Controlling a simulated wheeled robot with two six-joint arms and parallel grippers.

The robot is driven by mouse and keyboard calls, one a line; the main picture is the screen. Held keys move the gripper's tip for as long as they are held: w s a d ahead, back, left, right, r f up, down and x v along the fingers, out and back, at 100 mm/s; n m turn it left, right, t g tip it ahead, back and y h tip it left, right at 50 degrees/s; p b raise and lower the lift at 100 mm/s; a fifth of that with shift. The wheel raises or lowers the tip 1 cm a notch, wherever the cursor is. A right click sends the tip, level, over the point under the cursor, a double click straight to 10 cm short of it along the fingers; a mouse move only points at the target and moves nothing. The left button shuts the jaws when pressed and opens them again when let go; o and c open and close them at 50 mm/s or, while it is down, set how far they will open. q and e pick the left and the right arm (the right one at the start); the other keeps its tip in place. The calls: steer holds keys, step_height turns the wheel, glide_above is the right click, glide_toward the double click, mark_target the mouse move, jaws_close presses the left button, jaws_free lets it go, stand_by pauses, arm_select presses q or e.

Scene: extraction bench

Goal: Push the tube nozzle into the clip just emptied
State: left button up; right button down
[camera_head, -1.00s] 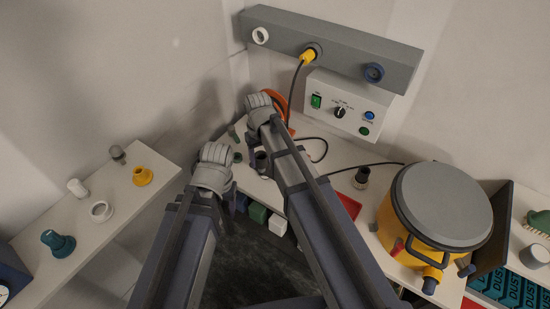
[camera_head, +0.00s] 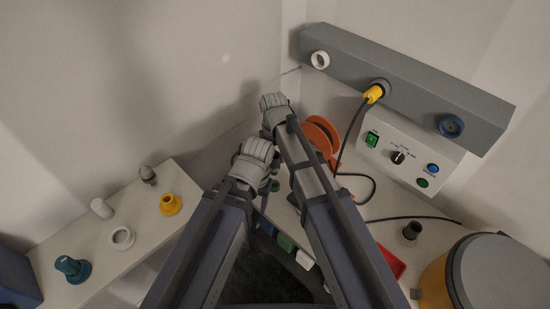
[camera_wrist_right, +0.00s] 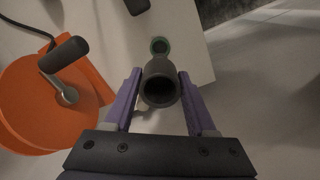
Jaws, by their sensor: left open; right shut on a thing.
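My right gripper (camera_wrist_right: 160,92) holds a dark grey hollow tube end (camera_wrist_right: 160,86) between its purple fingers. The open mouth of this tube end faces the right wrist camera. A green-rimmed round piece (camera_wrist_right: 159,46) shows just beyond it, over the white bench corner; I cannot tell whether the two touch. In the head view the right gripper (camera_head: 270,134) is the upper one, beside the orange reel. My left gripper (camera_head: 264,187) is open and lower, its fingers mostly hidden behind its own wrist. I cannot make out an empty clip.
The orange reel (camera_head: 318,138) with its crank stands close to the right gripper. A grey wall rail (camera_head: 413,89) carries a white ring, a yellow plug with black cable, and a blue ring. A white shelf (camera_head: 140,231) at left holds several fittings. A yellow drum (camera_head: 437,276) stands at right.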

mark_target(274, 173)
steer(key=shift+r, duration=0.15)
stand_by(0.3)
step_height(274, 173, down, 6)
steer(key=b, duration=0.6)
steer(key=shift+f+b, duration=1.2)
stand_by(1.1)
steer(key=shift+c, duration=0.6)
jaws_free()
step_height(274, 173, up, 8)
steer(key=p, duration=0.8)
steer(key=shift+f, duration=0.1)
